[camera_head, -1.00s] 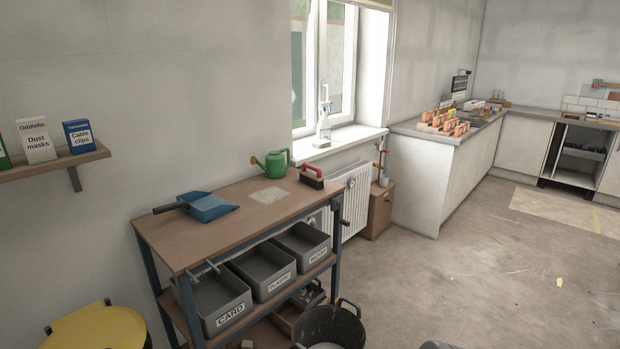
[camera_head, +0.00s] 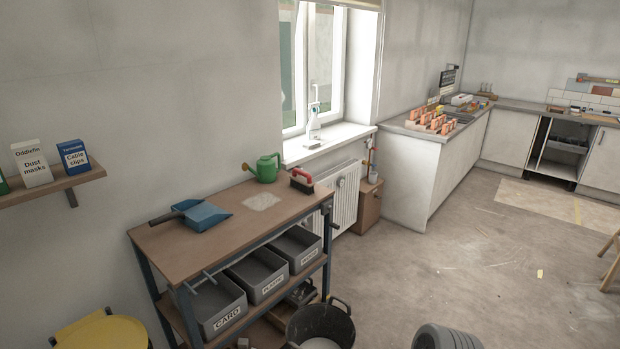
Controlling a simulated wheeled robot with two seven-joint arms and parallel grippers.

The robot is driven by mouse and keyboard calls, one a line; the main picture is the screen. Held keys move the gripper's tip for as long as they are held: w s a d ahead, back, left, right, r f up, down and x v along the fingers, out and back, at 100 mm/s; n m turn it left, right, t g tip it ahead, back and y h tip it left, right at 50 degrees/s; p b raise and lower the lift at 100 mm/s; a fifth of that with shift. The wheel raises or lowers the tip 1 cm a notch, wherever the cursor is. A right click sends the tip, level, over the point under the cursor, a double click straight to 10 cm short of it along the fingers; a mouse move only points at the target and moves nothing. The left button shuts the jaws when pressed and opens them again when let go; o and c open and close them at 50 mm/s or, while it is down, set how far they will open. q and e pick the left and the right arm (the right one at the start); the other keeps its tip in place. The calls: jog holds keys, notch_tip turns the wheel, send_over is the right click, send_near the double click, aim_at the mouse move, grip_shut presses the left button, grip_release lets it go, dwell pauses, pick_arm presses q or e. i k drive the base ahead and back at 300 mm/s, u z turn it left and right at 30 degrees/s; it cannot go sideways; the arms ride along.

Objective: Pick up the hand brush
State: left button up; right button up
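A red-handled brush with dark bristles (camera_head: 301,181), which looks like the hand brush, sits on the far right end of the brown-topped workbench (camera_head: 185,248). A blue dustpan (camera_head: 206,215) with a dark handle lies on the left part of the same bench top. A green watering can (camera_head: 266,168) stands just left of the brush, by the wall. Neither of my grippers shows in the head view, and nothing covers the brush.
Grey bins (camera_head: 217,306) fill the shelf under the bench top. A black bucket (camera_head: 320,326) stands on the floor before the bench. A yellow-lidded bin (camera_head: 100,333) is at lower left and a grey ribbed object (camera_head: 445,337) at lower right. Open floor lies right.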

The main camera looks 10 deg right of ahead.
aim_at(304, 185)
jog(key=z, duration=1.3)
jog(key=i, duration=5.05)
jog(key=u, duration=4.85)
jog(key=i, duration=0.75)
jog(key=z, duration=0.15)
